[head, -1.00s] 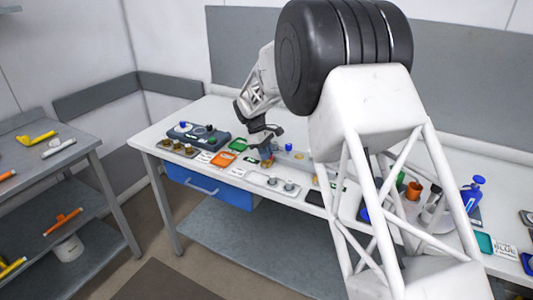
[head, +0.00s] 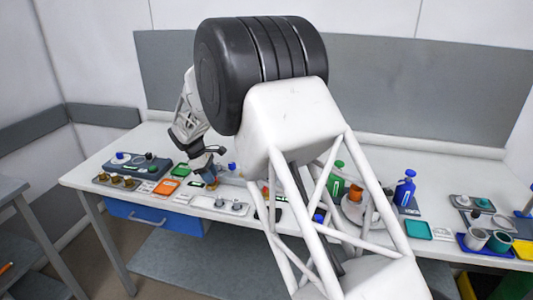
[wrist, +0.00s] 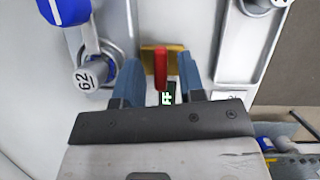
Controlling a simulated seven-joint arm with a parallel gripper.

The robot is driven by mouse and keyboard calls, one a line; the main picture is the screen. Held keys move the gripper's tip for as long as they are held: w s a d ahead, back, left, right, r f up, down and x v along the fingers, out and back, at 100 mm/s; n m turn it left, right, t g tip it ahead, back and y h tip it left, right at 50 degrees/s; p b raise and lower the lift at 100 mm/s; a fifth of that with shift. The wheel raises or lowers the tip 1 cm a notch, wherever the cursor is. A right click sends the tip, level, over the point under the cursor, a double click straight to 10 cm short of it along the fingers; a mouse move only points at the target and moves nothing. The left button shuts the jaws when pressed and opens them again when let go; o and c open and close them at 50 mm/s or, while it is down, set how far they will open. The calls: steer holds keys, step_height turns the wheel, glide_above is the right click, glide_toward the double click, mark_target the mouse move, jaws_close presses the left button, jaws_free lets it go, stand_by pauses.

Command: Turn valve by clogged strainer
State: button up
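A small valve with a red lever handle (wrist: 161,66) on a brass-coloured body (wrist: 147,62) is in the wrist view. My gripper (wrist: 160,76) is open, with one blue finger on each side of the red lever. Gaps show between the lever and both fingers. In the head view my gripper (head: 208,174) is low over the table among small parts, and the lever cannot be made out there. A dark tag with green letters, partly hidden, lies below the lever. I cannot tell which part is the strainer.
In the wrist view a metal fitting tagged 62 (wrist: 84,79) and a blue cap (wrist: 66,9) are left of my gripper. A pale tray (head: 221,204) with two knobs is close in front of it.

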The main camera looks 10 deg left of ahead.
steer(key=n+t, duration=0.1)
steer(key=n, duration=0.4)
steer(key=shift+s+t+y, duration=0.1)
steer(key=shift+t+y, duration=0.3)
steer(key=n+t+y, duration=0.1)
steer(key=n, duration=0.3)
steer(key=shift+s+r, duration=0.15)
steer(key=shift+r, duration=0.2)
steer(key=d+v, duration=0.1)
steer(key=v, duration=0.6)
steer(key=s+d+r+m+y, duration=0.1)
steer(key=d+r, duration=0.4)
steer(key=d, duration=0.7)
steer(key=s+d+r+m+y, duration=0.1)
steer(key=s+d+r+m, duration=0.1)
steer(key=d, duration=1)
steer(key=shift+s+d+r, duration=0.4)
steer(key=shift+s+r, duration=0.1)
steer(key=shift+r, duration=0.85)
steer(key=shift+c, duration=0.4)
